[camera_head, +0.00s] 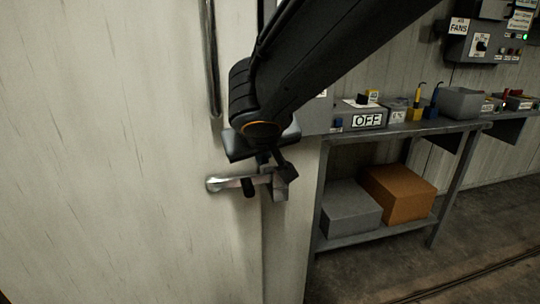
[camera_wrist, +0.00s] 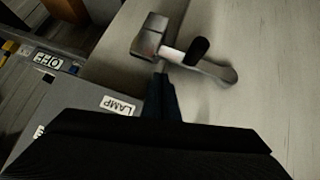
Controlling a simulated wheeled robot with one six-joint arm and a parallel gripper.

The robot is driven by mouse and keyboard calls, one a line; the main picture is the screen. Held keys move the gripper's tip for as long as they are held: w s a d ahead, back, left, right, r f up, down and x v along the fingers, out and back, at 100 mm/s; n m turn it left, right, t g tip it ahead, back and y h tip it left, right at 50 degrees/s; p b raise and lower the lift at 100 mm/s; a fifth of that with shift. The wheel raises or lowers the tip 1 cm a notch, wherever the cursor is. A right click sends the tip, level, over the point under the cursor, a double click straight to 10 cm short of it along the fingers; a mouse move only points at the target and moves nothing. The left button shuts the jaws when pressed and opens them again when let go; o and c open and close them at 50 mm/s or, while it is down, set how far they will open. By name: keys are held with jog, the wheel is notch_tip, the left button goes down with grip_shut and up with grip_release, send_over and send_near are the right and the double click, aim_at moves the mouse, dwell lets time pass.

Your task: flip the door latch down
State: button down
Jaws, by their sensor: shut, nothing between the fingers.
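The door latch is a metal lever (camera_head: 228,183) with a rounded end on the pale door. It lies nearly level and reaches right to a small grey block (camera_head: 281,186) at the door's edge. A short black knob (camera_head: 249,187) sticks out from the lever. In the wrist view the lever (camera_wrist: 215,68), black knob (camera_wrist: 197,50) and grey block (camera_wrist: 150,36) show at the top. My gripper (camera_wrist: 161,78) is shut and empty, its tips close to the lever beside the block. In the head view my gripper (camera_head: 263,160) is just above the lever; contact is unclear.
A long vertical door handle (camera_head: 212,60) is above the latch. To the right stands a metal bench (camera_head: 400,131) with labelled boxes, including an OFF sign (camera_head: 367,119). A grey box (camera_head: 350,208) and a brown box (camera_head: 398,193) sit on its lower shelf. The door face at left is clear.

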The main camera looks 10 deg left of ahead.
jog(key=s+d+r+p, duration=0.2)
jog(key=s+r, duration=0.4)
jog(key=r, duration=0.5)
jog(key=shift+s+d+p, duration=0.25)
jog(key=shift+s+p, duration=0.1)
jog(key=shift+p, duration=0.45)
jog(key=shift+d, duration=0.1)
jog(key=s+d+f+m+g+p, duration=0.1)
jog(key=s+d+f+g+p, duration=0.2)
jog(key=d, duration=0.5)
jog(key=s+d+f+m+g+h+p, duration=0.1)
jog(key=s+d+f+m+g+p, duration=0.1)
jog(key=d+f, duration=0.4)
jog(key=s+d+f+m+g+p, duration=0.2)
jog(key=s+d+f+g+p, duration=0.2)
jog(key=d, duration=0.7)
jog(key=s+f+p, duration=0.1)
jog(key=s, duration=0.1)
jog(key=shift+s, duration=0.3)
jog(key=shift+d, duration=0.1)
